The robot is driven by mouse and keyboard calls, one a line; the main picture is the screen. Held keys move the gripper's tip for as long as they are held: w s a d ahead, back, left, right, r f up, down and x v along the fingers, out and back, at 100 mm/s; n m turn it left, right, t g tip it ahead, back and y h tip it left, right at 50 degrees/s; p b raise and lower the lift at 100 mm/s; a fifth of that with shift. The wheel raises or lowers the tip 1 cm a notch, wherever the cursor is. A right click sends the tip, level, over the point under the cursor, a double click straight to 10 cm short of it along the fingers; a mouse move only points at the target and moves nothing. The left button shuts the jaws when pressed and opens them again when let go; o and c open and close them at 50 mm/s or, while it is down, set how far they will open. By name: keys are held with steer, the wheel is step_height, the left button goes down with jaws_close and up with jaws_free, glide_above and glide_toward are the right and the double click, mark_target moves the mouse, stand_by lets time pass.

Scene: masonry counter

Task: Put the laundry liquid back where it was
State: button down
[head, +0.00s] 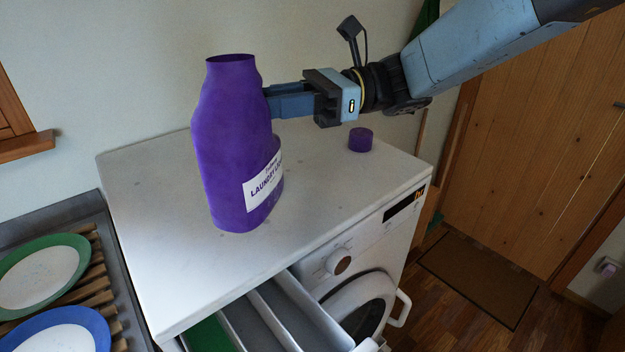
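The laundry liquid is a purple bottle (232,150) with a white label, upright with its open mouth at the top, over the left part of the white washing machine top (150,225). I cannot tell whether its base touches the surface. My gripper (270,101) reaches in from the right and its fingers are shut on the bottle's upper right side. The bottle hides the fingertips. A purple cap (360,139) lies apart on the machine top, right of the bottle.
The detergent drawer (285,318) is pulled out at the machine's front, with green in its left compartment. A rack with a green-rimmed plate (40,272) and a blue-rimmed plate (60,335) stands at left. The machine top around the bottle is mostly clear.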

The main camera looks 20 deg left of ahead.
steer(key=shift+w+d+r+m+t+y, duration=1.4)
steer(key=shift+d+t, duration=1)
steer(key=shift+d, duration=1.15)
steer(key=shift+w+d+r+m+t+y, duration=1.5)
steer(key=shift+d+t, duration=0.9)
steer(key=shift+d, duration=1.15)
steer(key=w+a+f, duration=0.8)
steer(key=w+f, duration=0.2)
steer(key=f, duration=0.2)
steer(key=shift+w+a+f+m+h, duration=0.3)
steer(key=shift+a+f+h, duration=0.1)
steer(key=c, duration=0.9)
jaws_free()
steer(key=shift+f, duration=0.2)
